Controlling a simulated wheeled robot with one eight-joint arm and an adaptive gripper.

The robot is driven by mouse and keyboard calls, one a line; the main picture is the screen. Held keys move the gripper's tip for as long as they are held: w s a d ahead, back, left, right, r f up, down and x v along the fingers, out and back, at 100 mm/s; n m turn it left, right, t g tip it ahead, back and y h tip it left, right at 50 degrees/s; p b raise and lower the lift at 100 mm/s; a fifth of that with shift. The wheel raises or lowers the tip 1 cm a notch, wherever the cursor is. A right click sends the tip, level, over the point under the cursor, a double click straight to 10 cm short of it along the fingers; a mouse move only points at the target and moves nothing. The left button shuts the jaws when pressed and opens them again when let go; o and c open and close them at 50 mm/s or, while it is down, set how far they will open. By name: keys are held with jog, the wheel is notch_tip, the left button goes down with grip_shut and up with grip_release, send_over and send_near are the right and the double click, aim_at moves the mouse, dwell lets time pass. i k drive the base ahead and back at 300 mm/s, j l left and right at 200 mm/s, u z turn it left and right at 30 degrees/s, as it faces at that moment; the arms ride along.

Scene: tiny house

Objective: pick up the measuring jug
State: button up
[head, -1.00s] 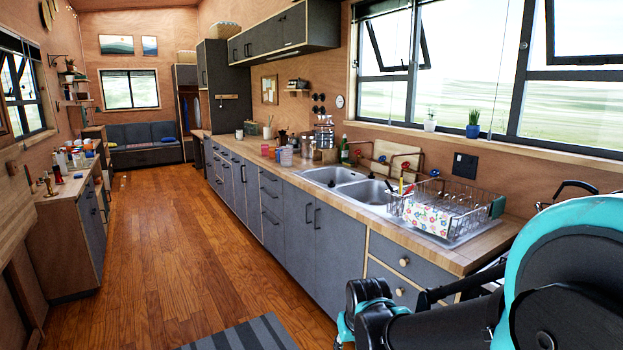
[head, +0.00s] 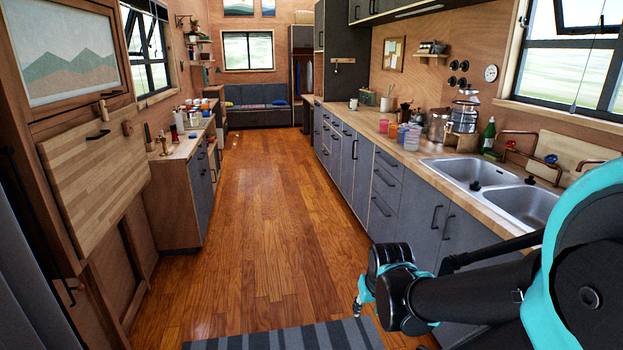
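I cannot pick out a measuring jug for certain among the small items on the right counter. A pink cup (head: 393,131) and some coloured cups (head: 411,138) stand near the counter's front edge, left of the sink. A steel pot (head: 438,126) and a stacked clear vessel (head: 464,116) stand behind them. My gripper (head: 359,304) shows only in a small part at the lower middle, low over the floor, mostly hidden behind my dark arm link. It is far from the counter items, and its opening does not show.
The right counter (head: 478,198) holds a double sink (head: 497,185) and a green bottle (head: 488,135). A left side counter (head: 186,148) holds bottles and small items. The wooden floor (head: 262,220) between them is clear. A striped rug (head: 290,338) lies in front.

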aim_at(411, 138)
jog(key=i, duration=0.9)
jog(key=i+j+z, duration=0.1)
jog(key=i, duration=0.8)
